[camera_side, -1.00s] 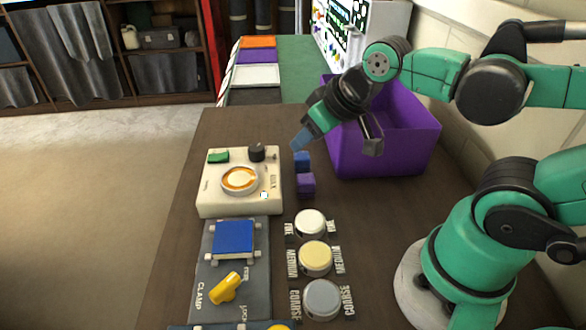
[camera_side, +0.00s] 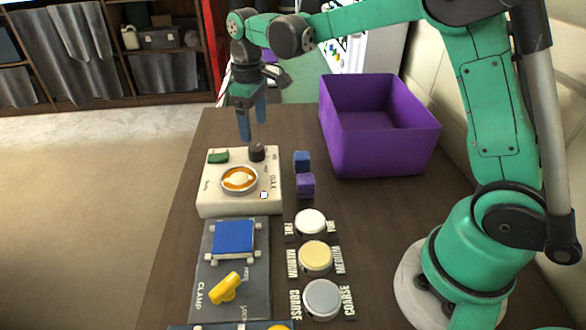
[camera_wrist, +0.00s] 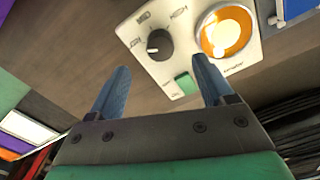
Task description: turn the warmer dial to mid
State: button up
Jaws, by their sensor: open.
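The warmer (camera_side: 212,202) is a cream box on the dark table in the side view. Its black dial (camera_side: 257,152) stands at the back right corner, beside a green switch (camera_side: 218,156) and a round orange-and-white top (camera_side: 239,180). In the wrist view the dial (camera_wrist: 159,44) has a light pointer line toward the left, near small labels too blurred to read surely; the green switch (camera_wrist: 185,83) is below it. My gripper (camera_side: 253,138) is open and empty, pointing down above the warmer's back edge. In the wrist view its fingers (camera_wrist: 160,75) are apart, with the dial beyond them.
A purple bin (camera_side: 372,140) stands to the right. Blue (camera_side: 302,160) and purple (camera_side: 306,185) blocks lie right of the warmer. A clamp plate with a blue pad (camera_side: 234,241) and yellow lever (camera_side: 225,288) is in front, beside several round tins (camera_side: 316,257).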

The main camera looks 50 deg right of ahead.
aim_at(256, 147)
jog(key=shift+f, duration=2.65)
grip_shut()
